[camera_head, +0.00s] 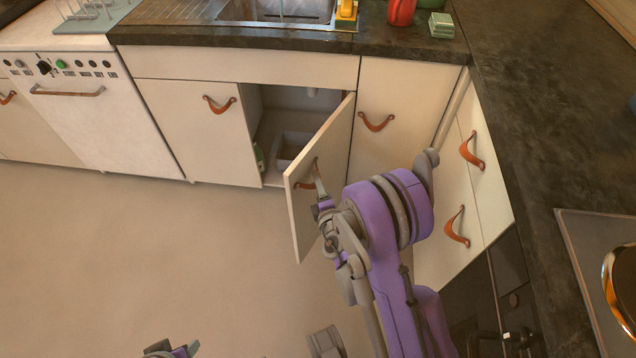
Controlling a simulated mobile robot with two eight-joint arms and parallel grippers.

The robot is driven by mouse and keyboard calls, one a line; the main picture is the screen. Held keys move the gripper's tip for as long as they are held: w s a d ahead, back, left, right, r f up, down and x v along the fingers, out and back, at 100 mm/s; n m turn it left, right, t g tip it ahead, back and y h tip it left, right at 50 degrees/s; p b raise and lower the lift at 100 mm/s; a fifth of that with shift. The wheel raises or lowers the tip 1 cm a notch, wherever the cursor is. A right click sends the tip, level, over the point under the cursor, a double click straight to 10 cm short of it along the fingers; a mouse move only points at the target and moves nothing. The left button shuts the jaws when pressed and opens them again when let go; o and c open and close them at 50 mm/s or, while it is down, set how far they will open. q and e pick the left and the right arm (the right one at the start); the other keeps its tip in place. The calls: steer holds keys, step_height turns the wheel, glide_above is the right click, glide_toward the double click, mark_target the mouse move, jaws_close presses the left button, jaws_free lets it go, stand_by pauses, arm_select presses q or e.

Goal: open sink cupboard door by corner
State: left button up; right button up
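The sink cupboard door (327,172) is cream with a brown leather pull (304,184). It stands swung well out from the cabinet, hinged on its right side, and the dark cupboard inside (297,135) shows to its left. My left gripper (172,349) is only partly in view at the bottom edge, away from the door.
A closed cupboard door (200,130) is left of the opening, and another (400,100) is to its right. Drawers (470,190) line the right side under the dark worktop (540,120). The floor (150,260) is clear.

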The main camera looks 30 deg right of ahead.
steer(key=shift+o, duration=0.3)
steer(key=shift+s, duration=0.1)
steer(key=b+v, duration=0.5)
steer(key=v, duration=0.2)
steer(key=shift+s+b, duration=0.15)
steer(key=shift+b, duration=0.15)
